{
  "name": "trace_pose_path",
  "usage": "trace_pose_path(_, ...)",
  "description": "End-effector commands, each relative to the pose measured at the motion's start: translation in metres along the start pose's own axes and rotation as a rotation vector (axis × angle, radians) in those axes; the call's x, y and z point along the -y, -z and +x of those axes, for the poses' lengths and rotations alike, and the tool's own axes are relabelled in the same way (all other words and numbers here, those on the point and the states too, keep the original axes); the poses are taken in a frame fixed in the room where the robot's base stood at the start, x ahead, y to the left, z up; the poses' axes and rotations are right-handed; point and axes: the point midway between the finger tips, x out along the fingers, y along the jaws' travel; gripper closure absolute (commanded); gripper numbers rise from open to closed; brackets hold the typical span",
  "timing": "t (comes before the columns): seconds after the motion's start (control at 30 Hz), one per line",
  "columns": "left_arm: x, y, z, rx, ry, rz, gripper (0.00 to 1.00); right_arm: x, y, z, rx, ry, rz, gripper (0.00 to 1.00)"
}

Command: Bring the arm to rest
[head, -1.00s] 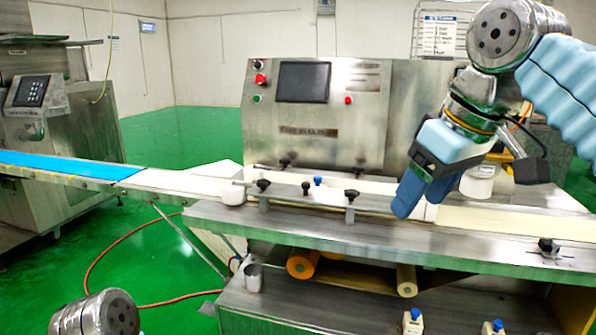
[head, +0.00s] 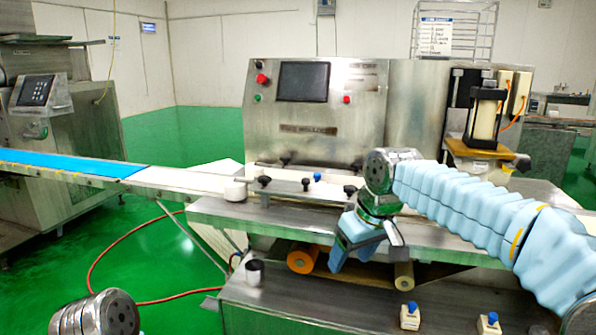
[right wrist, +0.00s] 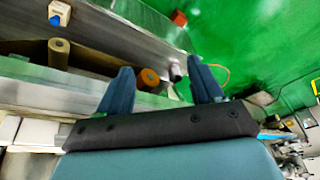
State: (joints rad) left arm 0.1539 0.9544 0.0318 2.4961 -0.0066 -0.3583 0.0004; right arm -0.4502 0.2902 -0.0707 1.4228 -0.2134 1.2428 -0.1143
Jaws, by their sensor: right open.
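My right gripper (head: 350,248) hangs in front of the encrusting machine's front edge in the head view, pointing down and a little left. In the right wrist view its two blue fingers (right wrist: 160,88) stand apart with nothing between them. My left arm shows only as a metal joint at the bottom left of the head view; its gripper is out of the picture. The encrusting machine (head: 345,120) stands behind the right arm, with a dark screen and buttons on its panel.
A conveyor with a blue belt (head: 60,165) runs in from the left. Rollers, one orange-ended (head: 302,260), sit under the table edge (head: 440,245). A metal cup (head: 255,272) and switch boxes (head: 409,316) are on the lower ledge.

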Motion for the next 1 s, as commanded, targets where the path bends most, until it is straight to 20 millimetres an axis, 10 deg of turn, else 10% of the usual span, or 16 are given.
trace_pose_path(0.27,0.0,0.0,0.0,0.0,0.0,0.0,0.34,-0.005,-0.062,0.229,0.083,0.101,0.161,0.34)
trace_pose_path(0.5,0.0,0.0,0.0,0.0,0.0,0.0,0.34,0.025,-0.206,0.373,0.139,0.185,0.415,0.34)
trace_pose_path(0.73,0.0,0.0,0.0,0.0,0.0,0.0,0.34,0.069,-0.32,0.408,0.175,0.205,0.629,0.34)
trace_pose_path(1.0,0.0,0.0,0.0,0.0,0.0,0.0,0.34,0.08,-0.345,0.409,0.176,0.201,0.685,0.34)
